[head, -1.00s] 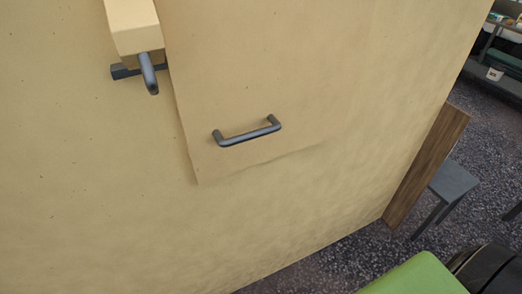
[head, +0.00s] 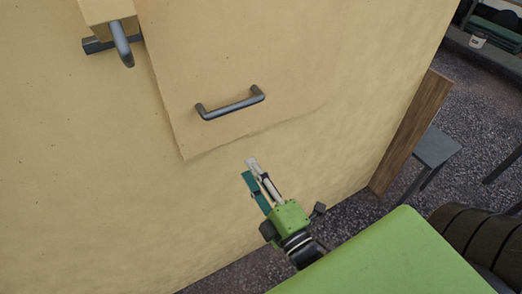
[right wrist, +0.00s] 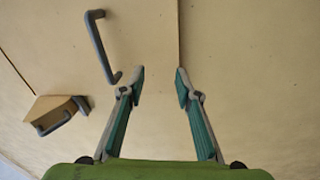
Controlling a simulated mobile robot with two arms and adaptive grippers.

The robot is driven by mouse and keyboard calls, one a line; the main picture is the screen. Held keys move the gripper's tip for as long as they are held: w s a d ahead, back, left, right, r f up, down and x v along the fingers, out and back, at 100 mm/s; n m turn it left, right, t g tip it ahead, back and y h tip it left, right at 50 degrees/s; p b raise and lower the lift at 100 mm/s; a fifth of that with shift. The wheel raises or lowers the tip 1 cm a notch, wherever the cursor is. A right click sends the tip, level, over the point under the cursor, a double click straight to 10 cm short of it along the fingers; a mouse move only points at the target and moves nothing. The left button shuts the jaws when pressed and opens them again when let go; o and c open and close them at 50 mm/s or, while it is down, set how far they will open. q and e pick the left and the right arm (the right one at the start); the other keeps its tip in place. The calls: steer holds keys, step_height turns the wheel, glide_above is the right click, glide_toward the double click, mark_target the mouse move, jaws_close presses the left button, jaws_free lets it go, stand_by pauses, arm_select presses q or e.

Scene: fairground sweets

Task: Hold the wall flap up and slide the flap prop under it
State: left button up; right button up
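The wall flap (head: 230,60) is a tan panel lying nearly flat against the tan wall, with a dark handle (head: 231,104) near its lower edge. The flap prop (head: 101,12) is a pale yellow block with a grey handle, on a dark ledge to the flap's left; its top is cut off. My right gripper (head: 250,168) is just below the flap's lower edge. In the right wrist view, its fingers (right wrist: 159,80) are open and empty, with the flap's edge line showing between them. The flap handle (right wrist: 103,48) and prop (right wrist: 50,108) are at left there. My left gripper is not in view.
The tan wall (head: 70,180) fills the left and middle. A brown wooden board (head: 412,130) stands at its right end, with a grey stool (head: 436,146) beyond. A shelf (head: 490,45) is at the far upper right. Dark speckled floor lies between them.

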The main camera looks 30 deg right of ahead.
steer(key=n+t, duration=0.2)
glide_toward(237, 109)
steer(key=p+x, duration=0.2)
steer(key=x, duration=0.4)
steer(key=shift+w+r+p, duration=0.1)
steer(key=shift+w+p, duration=0.2)
steer(key=shift+w, duration=0.1)
steer(key=shift+x, duration=0.95)
jaws_close()
steer(key=shift+p, duration=0.35)
